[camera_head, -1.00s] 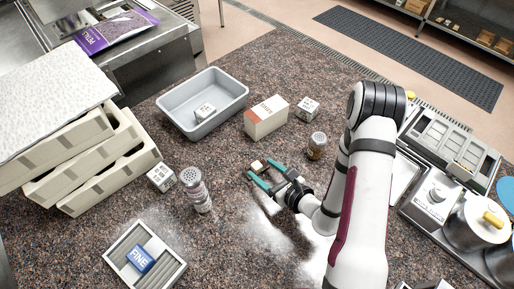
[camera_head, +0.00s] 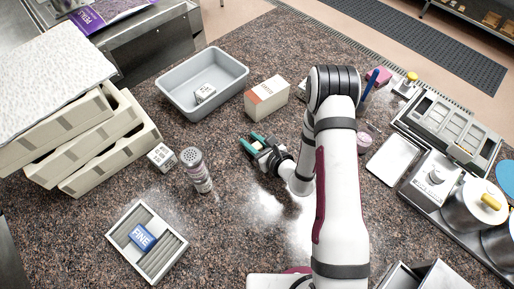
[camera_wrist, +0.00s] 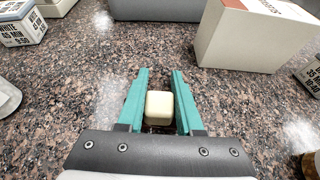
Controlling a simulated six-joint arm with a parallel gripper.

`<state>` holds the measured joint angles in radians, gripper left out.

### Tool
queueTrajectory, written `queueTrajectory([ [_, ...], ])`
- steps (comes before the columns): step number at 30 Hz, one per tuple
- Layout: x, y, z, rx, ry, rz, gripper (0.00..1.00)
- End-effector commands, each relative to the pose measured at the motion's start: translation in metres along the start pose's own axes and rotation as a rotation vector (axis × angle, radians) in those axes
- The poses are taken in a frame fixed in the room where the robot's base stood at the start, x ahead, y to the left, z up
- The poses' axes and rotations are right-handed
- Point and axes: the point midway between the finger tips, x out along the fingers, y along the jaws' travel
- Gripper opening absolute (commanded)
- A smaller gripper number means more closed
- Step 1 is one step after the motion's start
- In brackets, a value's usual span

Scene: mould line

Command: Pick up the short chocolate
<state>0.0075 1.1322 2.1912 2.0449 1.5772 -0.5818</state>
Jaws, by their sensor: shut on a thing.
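The short chocolate (camera_wrist: 159,106) is a small, pale cream block with rounded edges in the wrist view. It sits between the two teal fingers of my gripper (camera_wrist: 160,84), which is shut on it. A dark brown patch shows just below it, nearest the palm. In the head view my gripper (camera_head: 250,138) is left of my arm, in front of the white and orange box; the chocolate is small and partly hidden there. I cannot tell how high it is held above the counter.
The white and orange box (camera_head: 267,100) stands just beyond my gripper, and a grey tub (camera_head: 172,105) is behind to the left. A shaker (camera_head: 197,172), a small white box (camera_head: 161,157) and a tray (camera_head: 121,225) with a blue FINE block stand left. Speckled counter is clear in front.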

Motion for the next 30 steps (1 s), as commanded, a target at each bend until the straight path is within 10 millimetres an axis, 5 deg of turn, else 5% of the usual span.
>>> queueTrajectory([
  [13, -0.001, 0.000, 0.002, -0.001, -0.001, 0.000, 0.00],
  [20, -0.011, -0.001, 0.029, -0.003, -0.003, -0.001, 0.00],
  [30, -0.081, -0.043, 0.055, 0.000, -0.002, -0.008, 0.00],
])
